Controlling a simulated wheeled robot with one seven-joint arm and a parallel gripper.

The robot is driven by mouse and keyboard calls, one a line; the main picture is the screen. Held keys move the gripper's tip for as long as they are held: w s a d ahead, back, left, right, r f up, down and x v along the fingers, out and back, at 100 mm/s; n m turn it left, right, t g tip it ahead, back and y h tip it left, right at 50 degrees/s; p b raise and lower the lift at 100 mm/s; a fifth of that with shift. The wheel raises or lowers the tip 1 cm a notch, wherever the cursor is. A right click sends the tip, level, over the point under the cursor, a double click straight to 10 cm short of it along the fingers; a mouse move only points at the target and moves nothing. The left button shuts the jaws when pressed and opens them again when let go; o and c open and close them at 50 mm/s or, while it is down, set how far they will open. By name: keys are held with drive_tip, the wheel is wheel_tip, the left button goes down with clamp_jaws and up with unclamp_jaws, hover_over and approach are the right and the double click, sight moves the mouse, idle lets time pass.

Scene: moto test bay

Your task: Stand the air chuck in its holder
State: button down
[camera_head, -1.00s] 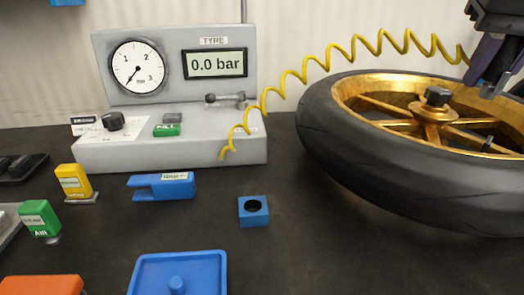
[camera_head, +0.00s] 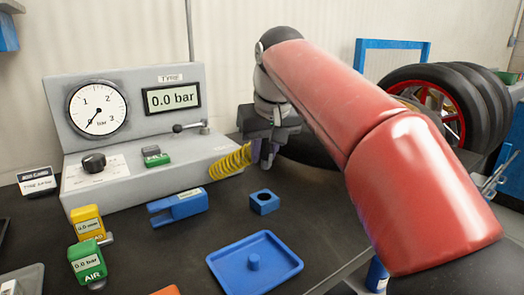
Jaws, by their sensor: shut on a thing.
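My gripper (camera_head: 264,158) is at the centre, shut and pointing down, just right of the gauge console. The yellow coiled hose (camera_head: 230,162) runs from the console's right side to it, bunched up short. The air chuck at the hose's end is between the fingers and can hardly be made out. A small blue block with a round hole in its top (camera_head: 264,202), which looks like the holder, stands on the dark bench in front of and below the gripper. The hole looks empty. The gripper is above the bench, apart from the block.
The console (camera_head: 140,180) reads 0.0 bar. A blue forked piece (camera_head: 178,207) lies left of the block; a blue tray with a peg (camera_head: 285,277) is in front. Yellow (camera_head: 87,222) and green (camera_head: 87,262) tags stand left. My arm mostly hides the gold-rimmed wheel.

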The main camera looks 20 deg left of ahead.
sight(262, 191)
drive_tip(key=shift+a+f, duration=0.15)
drive_tip(key=shift+f, duration=0.05)
drive_tip(key=shift+f+b, duration=0.35)
drive_tip(key=shift+f, duration=0.65)
wheel_tip(262, 191, down, 4)
drive_tip(key=b, duration=0.3)
drive_tip(key=shift+f+b, duration=0.1)
drive_tip(key=shift+b, duration=0.25)
drive_tip(key=shift+p, duration=0.45)
drive_tip(key=shift+f, duration=0.6)
idle(1.9)
drive_tip(key=c, duration=1.3)
unclamp_jaws()
drive_tip(key=shift+o, duration=0.7)
drive_tip(key=shift+o, duration=0.4)
